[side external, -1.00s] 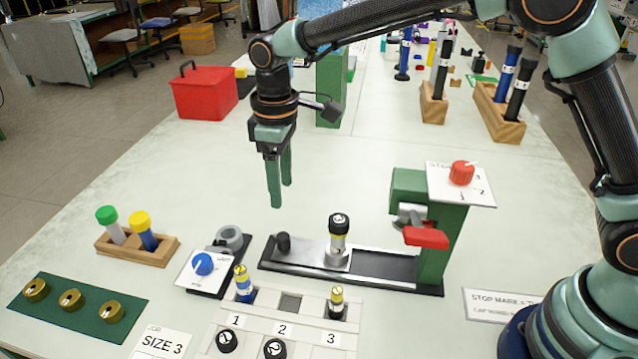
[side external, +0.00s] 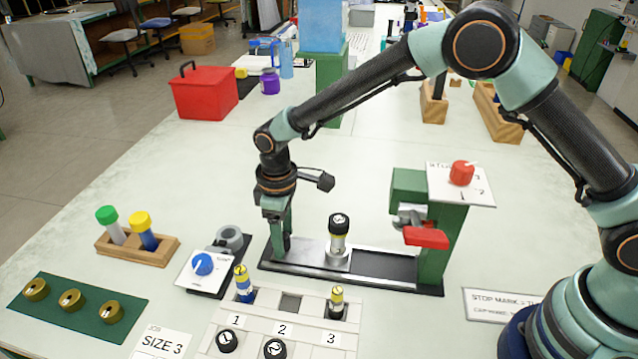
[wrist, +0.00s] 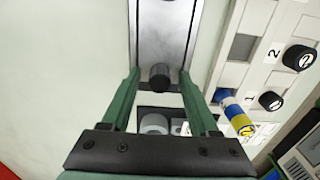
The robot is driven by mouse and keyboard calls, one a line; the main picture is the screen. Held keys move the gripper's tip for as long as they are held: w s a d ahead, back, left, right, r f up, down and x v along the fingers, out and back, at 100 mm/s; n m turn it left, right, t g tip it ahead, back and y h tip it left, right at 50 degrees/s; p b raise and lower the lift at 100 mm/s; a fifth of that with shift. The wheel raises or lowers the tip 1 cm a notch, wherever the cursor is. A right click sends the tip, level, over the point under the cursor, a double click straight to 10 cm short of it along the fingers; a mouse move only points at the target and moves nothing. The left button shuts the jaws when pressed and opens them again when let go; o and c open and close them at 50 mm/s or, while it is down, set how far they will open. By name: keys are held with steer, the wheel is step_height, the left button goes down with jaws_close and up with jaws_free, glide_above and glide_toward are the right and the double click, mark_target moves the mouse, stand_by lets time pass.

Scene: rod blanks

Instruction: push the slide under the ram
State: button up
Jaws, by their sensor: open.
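The slide (side external: 310,250) is a silver plate in a dark track, carrying an upright rod blank (side external: 339,240) with a black cap. The slide is left of the green press, whose ram (side external: 408,216) sits over the bare right part of the track. The slide's black knob (wrist: 159,77) shows in the wrist view between my fingers, with a gap on each side. My gripper (side external: 281,250) is open and low at the track's left end. In the side view its fingers largely hide the knob.
A blue-dial unit (side external: 203,265) stands close left of the track, and a numbered rack (side external: 290,301) lies in front. The press has a red lever (side external: 426,237) and a red stop dial (side external: 461,172). Bare table lies behind the track.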

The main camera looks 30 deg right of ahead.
steer(key=shift+f, duration=0.1)
jaws_close()
stand_by(1.4)
